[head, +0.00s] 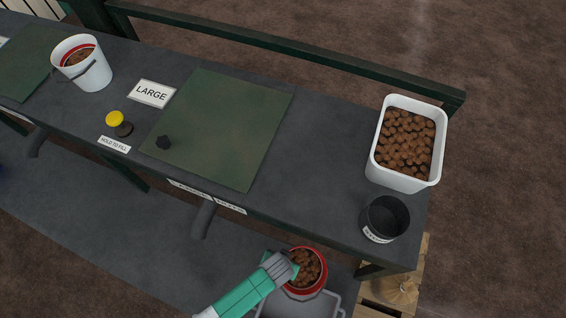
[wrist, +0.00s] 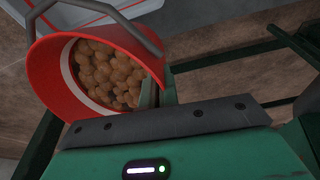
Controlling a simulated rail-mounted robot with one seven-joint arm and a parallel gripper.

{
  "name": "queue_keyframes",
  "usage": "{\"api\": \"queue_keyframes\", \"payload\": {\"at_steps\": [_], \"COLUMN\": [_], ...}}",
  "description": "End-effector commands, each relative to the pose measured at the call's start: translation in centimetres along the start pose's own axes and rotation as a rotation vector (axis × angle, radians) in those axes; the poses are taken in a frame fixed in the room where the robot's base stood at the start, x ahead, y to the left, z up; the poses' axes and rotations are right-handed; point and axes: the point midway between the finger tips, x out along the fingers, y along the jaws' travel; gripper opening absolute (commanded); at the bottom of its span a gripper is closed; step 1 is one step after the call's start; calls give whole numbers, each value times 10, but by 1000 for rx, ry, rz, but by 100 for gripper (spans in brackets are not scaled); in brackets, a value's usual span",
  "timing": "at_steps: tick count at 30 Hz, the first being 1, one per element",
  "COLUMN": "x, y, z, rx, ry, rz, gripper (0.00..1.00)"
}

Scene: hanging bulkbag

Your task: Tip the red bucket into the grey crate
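The red bucket (head: 318,285) is full of round brown pieces and hangs over the grey crate (head: 334,300) in front of the bench. My gripper (head: 290,265) is at the bucket's left rim and appears shut on it. In the wrist view the red bucket (wrist: 62,85) fills the upper left, with its grey handle (wrist: 150,38) up and the pieces still inside. A finger meets its rim there. A pale grey tray-like edge, likely the grey crate (wrist: 105,12), shows beyond the bucket. The bucket and my arm hide much of the crate's inside.
A white tub (head: 377,168) of brown pieces and an empty-looking black pot (head: 376,230) stand at the bench's right end. A white bucket (head: 94,76) stands at the left. A green panel (head: 222,125) lies mid-bench. A wooden pallet (head: 423,250) with a sack (head: 396,290) is at lower right.

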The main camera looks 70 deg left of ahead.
Motion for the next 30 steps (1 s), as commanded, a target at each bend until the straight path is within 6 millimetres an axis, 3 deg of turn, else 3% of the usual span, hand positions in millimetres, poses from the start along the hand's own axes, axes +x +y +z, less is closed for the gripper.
{"api": "queue_keyframes", "payload": {"at_steps": [30], "x": [-25], "y": [9], "z": [11], "rx": [31], "ry": [271], "rz": [-126], "gripper": [0]}}
